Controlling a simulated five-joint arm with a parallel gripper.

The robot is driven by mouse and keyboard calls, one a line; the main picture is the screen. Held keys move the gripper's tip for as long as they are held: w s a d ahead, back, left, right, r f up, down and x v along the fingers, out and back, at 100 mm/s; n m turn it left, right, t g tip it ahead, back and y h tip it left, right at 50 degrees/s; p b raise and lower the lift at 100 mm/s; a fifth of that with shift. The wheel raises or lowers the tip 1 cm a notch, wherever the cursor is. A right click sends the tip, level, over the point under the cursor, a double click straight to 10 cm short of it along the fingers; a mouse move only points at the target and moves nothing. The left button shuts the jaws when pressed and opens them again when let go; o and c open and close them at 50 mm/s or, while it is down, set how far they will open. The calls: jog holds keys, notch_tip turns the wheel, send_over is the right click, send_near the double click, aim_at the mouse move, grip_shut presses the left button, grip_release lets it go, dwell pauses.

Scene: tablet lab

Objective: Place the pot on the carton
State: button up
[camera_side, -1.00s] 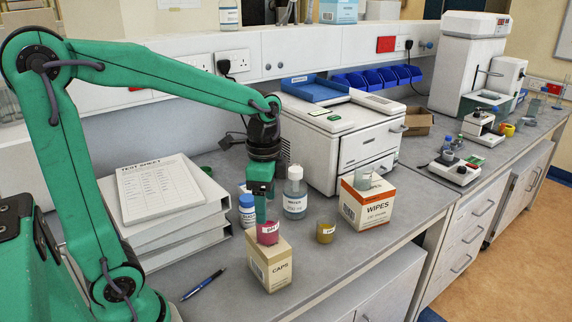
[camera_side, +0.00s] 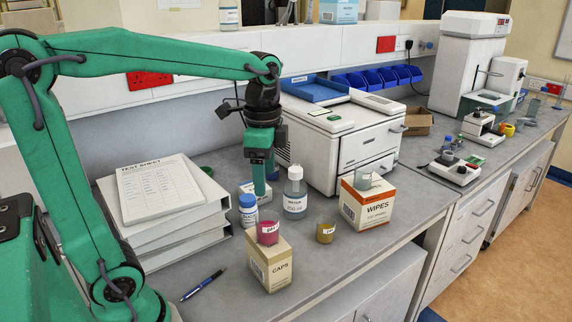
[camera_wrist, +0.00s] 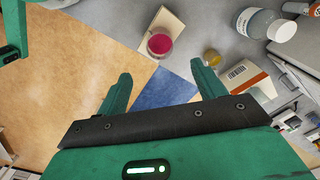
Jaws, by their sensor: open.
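A magenta pot (camera_side: 268,233) with a white label stands upright on top of the cream CAPS carton (camera_side: 270,268), near its top's back edge. In the wrist view the pot (camera_wrist: 159,43) shows from above on the carton (camera_wrist: 176,24). A mustard pot (camera_side: 326,232) stands on the bench to the right; it also shows in the wrist view (camera_wrist: 211,58). My gripper (camera_side: 261,190) is open and empty, above and behind the magenta pot, apart from it. In the wrist view its two fingers (camera_wrist: 163,76) have nothing between them.
Binders (camera_side: 175,215) lie left. A pen (camera_side: 203,284) lies in front.

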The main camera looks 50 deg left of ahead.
jog(key=shift+s, duration=0.1)
jog(key=s+d+f+n+t, duration=0.2)
jog(key=s+n+t, duration=0.3)
jog(key=s+n, duration=0.4)
jog(key=shift+t, duration=0.3)
